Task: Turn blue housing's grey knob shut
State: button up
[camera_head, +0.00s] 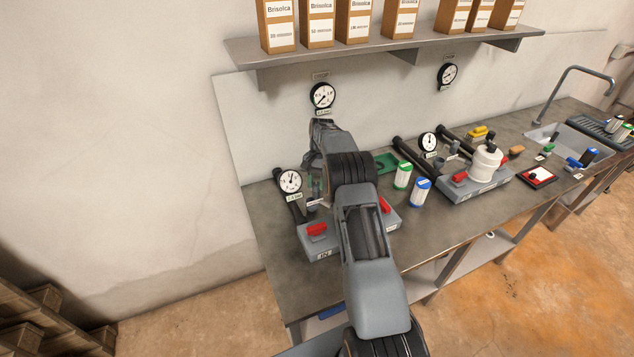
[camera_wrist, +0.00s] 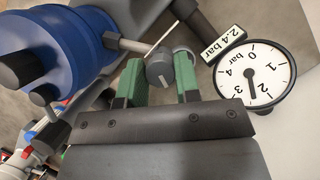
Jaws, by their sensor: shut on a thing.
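The blue housing (camera_wrist: 62,45) is a large blue cylinder with dark knobs on it, at the upper left of the wrist view. The grey knob (camera_wrist: 159,68) sits on a pipe beside it and has a pale mark on its face. My gripper (camera_wrist: 159,62) has its two green fingers on either side of the grey knob, shut on it. In the head view my arm hides the blue housing and the knob. A pressure gauge (camera_wrist: 253,72) with a "2.4 bar" label (camera_wrist: 222,44) is right of the knob; its needle points between 2 and 3.
A grey manifold block (camera_head: 318,250) with a red handle (camera_head: 316,229) stands near the bench's left end. A green-banded can (camera_head: 403,176) and a blue-banded can (camera_head: 420,191) stand right of my arm. A second manifold (camera_head: 475,188) with a white housing (camera_head: 486,165) is further right.

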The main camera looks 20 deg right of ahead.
jog(key=shift+n+g+h, duration=0.3)
jog(key=shift+n+h, duration=0.3)
jog(key=shift+n, duration=1.4)
jog(key=o, duration=0.9)
